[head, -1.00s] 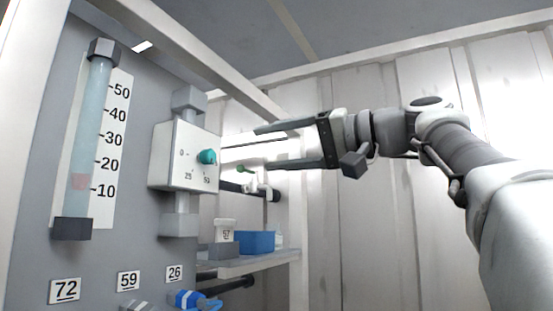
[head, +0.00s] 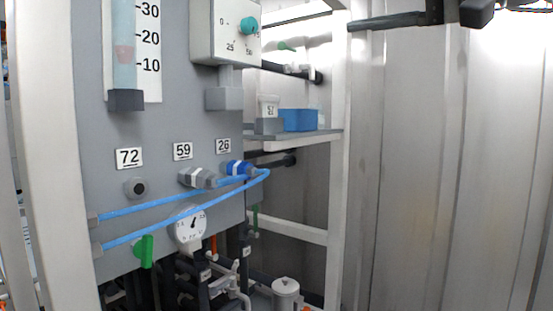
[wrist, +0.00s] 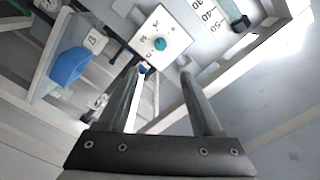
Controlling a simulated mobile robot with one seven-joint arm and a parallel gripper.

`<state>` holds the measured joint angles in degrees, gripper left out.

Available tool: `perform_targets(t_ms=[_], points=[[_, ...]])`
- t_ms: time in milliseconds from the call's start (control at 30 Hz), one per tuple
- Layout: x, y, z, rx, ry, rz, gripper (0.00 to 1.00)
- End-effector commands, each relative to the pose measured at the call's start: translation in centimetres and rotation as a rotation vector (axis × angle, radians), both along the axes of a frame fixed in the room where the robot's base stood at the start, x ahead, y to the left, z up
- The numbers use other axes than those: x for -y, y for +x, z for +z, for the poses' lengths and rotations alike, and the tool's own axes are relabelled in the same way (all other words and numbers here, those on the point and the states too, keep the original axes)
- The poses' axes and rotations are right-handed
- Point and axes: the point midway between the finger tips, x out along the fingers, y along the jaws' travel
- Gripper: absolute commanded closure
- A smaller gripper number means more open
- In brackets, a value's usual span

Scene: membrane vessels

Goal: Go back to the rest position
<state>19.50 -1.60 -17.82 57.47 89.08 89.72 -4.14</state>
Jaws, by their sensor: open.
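My gripper (wrist: 165,88) is open and empty in the wrist view, its two dark fingers well apart. Beyond the fingers is the white dial box (wrist: 160,38) with a teal knob (wrist: 160,44); the fingers do not touch it. In the head view, the dial box (head: 222,32) is at the top, its teal knob (head: 248,26) at the upper right of its face. Only a dark finger (head: 388,21) and part of my gripper show at the top right edge of the head view, in front of the pale wall and apart from the panel.
The grey panel (head: 165,120) carries a flow tube (head: 124,45), labels 72, 59 and 26, blue hoses (head: 150,207), a gauge (head: 190,226) and a green handle (head: 144,250). A blue bin (head: 298,120) sits on a shelf. Free room lies before the pale wall (head: 450,180).

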Motion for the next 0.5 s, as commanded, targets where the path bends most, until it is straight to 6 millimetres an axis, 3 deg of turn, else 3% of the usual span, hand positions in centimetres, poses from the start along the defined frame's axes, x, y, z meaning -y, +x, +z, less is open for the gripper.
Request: perform_targets(t_ms=[133, 233, 367, 500], points=[[-0.1, 0.4, -1.8, -0.054, -0.002, -0.031, 0.33], [-0.4, 0.8, -5.0, -0.14, -0.02, -0.08, 0.33], [-1.1, 1.0, -11.4, -0.276, -0.084, -0.153, 0.33], [-2.1, 0.0, -19.0, -0.406, -0.201, -0.216, 0.33]])
